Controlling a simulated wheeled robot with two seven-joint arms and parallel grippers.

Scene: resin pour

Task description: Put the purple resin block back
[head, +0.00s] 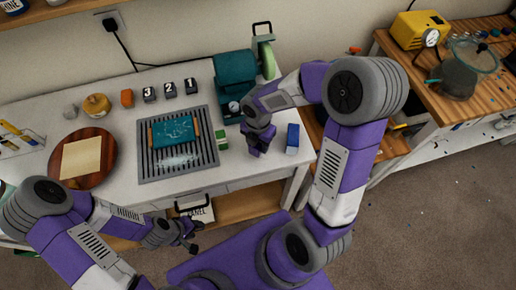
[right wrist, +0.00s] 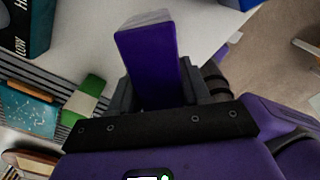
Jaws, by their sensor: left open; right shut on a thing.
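The purple resin block (right wrist: 148,65) is held between the fingers of my right gripper (right wrist: 168,95) in the right wrist view. Its pale, whitish end points away from the gripper. In the head view my right gripper (head: 257,146) is over the right end of the white table, left of a blue block (head: 292,138); I cannot tell whether the purple block touches the table. My left gripper (head: 190,240) is open and empty in front of the table's front edge, near a drawer handle.
A slatted grey tray (head: 147,170) holds a teal panel (head: 174,131). A green-and-white block (head: 221,140) lies beside it. A teal machine (head: 236,80) stands behind my right gripper. Numbered dark blocks (head: 170,90) and an orange block (head: 127,98) line the back. A round wooden board (head: 105,150) is at left.

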